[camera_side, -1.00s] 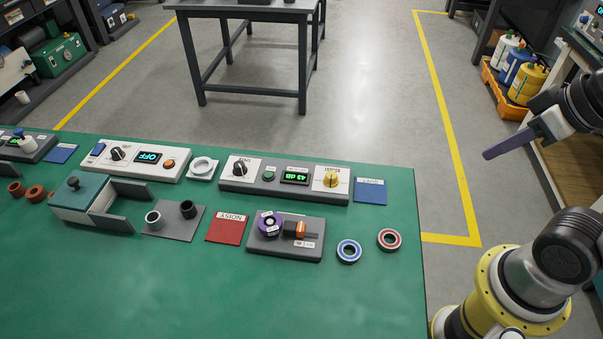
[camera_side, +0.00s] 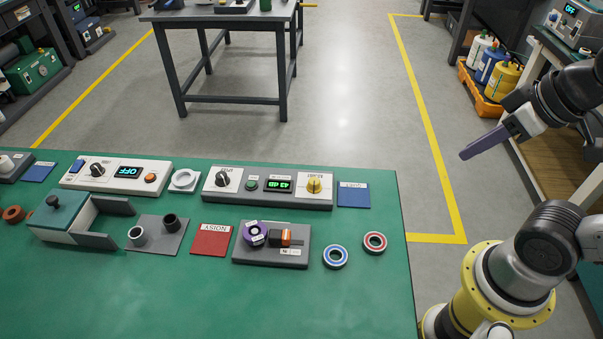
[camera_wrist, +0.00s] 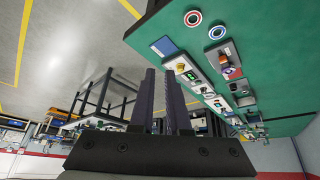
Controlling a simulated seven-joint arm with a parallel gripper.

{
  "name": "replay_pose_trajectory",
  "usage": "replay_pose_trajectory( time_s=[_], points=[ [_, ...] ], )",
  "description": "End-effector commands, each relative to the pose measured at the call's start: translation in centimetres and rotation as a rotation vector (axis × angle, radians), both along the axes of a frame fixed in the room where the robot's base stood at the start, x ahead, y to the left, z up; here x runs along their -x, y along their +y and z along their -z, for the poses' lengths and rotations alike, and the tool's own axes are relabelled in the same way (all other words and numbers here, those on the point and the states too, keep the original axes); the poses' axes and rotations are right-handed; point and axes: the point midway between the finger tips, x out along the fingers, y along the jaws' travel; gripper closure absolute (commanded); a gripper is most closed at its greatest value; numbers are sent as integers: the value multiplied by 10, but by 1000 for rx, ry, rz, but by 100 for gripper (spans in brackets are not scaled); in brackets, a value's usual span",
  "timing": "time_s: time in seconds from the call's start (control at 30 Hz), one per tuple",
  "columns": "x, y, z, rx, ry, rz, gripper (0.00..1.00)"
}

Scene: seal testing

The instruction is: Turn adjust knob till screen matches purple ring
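The yellow adjust knob (camera_side: 314,187) sits on a white plate at the right end of a long grey tester. The screen (camera_side: 279,185) left of it shows green characters, upside down in the side view and too small to read surely. The purple ring (camera_side: 254,234) lies on a grey block in front of the tester; its white label is not readable. My gripper (camera_side: 470,152) hangs in the air right of the bench, well away from the knob and empty. In the wrist view my gripper (camera_wrist: 162,72) shows two fingers with a narrow gap between them.
The tester also has a black knob (camera_side: 223,179) and a green button (camera_side: 252,185). A blue mat (camera_side: 353,195) lies right of it. A blue ring (camera_side: 335,256) and a red ring (camera_side: 375,242) lie in front. The air between gripper and tester is clear.

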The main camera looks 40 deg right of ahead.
Motion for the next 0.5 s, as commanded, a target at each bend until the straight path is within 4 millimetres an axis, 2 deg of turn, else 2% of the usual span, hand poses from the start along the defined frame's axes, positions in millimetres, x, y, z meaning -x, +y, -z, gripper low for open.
replay_pose_trajectory(
  time_s=[0.03,0.1,0.17,0.27,0.5],
  points=[
    [0,0,0,8,1,-14,75],
    [1,0,-1,28,3,-52,62],
    [-4,0,-11,57,-18,-101,51],
    [-24,0,-33,115,-24,-205,34],
    [-86,9,-57,210,37,-429,34]
  ],
)
